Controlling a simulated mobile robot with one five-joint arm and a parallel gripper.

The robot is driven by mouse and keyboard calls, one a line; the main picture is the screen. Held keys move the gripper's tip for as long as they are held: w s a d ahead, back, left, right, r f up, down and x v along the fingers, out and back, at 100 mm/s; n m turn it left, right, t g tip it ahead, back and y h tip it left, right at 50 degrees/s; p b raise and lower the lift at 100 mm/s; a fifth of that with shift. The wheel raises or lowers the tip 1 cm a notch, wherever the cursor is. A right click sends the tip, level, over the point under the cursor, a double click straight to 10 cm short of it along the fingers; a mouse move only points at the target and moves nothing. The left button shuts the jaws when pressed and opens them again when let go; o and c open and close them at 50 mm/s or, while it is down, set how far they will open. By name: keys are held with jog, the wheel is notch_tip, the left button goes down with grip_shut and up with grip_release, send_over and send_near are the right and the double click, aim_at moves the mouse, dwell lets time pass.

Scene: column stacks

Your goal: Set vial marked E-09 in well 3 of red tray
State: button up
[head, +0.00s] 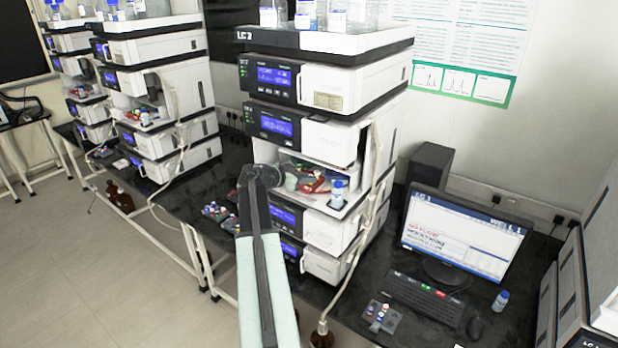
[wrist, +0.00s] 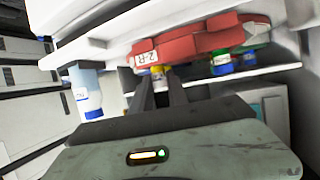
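A red tray (head: 314,186) sits in the open bay of the central instrument stack. In the wrist view, which looks upside down, the tray (wrist: 185,48) bears a white label and its wells cannot be made out. My gripper (wrist: 163,78) is at the bay, close to the tray; its dark fingers stand a little apart. A yellow-and-blue vial (wrist: 157,71) shows between the fingertips; I cannot tell whether they grip it. Green- and blue-capped vials (wrist: 222,63) stand right of it. I cannot read E-09 on any vial.
Small racks of vials (head: 218,212) (head: 382,317) lie on the black bench. A monitor (head: 462,234) and keyboard (head: 426,298) are at right.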

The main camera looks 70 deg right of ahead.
jog(key=o, duration=0.4)
jog(key=shift+c, duration=0.2)
